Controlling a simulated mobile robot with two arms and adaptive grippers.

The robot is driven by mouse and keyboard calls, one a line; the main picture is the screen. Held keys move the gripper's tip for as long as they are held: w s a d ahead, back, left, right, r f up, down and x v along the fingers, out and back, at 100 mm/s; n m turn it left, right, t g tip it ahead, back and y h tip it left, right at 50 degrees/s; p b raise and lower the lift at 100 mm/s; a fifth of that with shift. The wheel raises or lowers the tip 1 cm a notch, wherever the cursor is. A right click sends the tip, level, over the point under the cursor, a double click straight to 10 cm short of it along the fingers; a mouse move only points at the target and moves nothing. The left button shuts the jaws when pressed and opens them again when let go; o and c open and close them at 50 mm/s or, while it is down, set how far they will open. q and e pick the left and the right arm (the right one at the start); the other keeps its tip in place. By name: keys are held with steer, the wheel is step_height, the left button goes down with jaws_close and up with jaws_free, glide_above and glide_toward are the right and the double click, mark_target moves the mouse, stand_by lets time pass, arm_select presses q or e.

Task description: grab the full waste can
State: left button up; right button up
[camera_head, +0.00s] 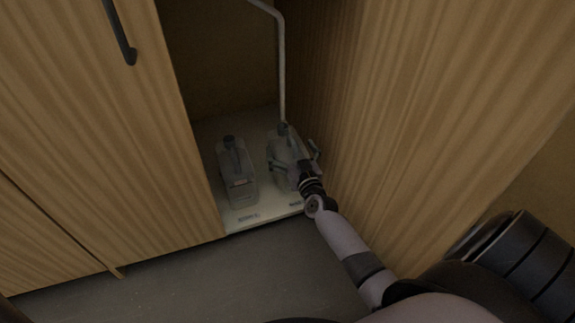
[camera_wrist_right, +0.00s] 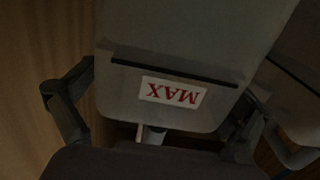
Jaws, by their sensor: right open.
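Two pale, translucent cans stand upright side by side on the cabinet floor in the head view. The right can (camera_head: 283,174) is at the lower end of a grey pipe; the left can (camera_head: 238,180) has a dark cap and handle. My right gripper (camera_head: 296,163) is at the right can, open, with its fingers to either side. In the right wrist view, the gripper (camera_wrist_right: 158,115) faces a can (camera_wrist_right: 190,45) with a dark line and a red "MAX" label, upside down. I cannot tell how full either can is. My left gripper is out of view.
The grey pipe (camera_head: 282,75) comes down to the right can. A wooden panel (camera_head: 380,110) stands close on the right, and a wooden front with a dark handle (camera_head: 120,35) is on the left. The pale cabinet floor (camera_head: 260,212) carries small labels at its front edge.

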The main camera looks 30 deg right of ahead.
steer(key=shift+w, duration=0.1)
steer(key=c, duration=1.9)
steer(key=shift+r, duration=0.3)
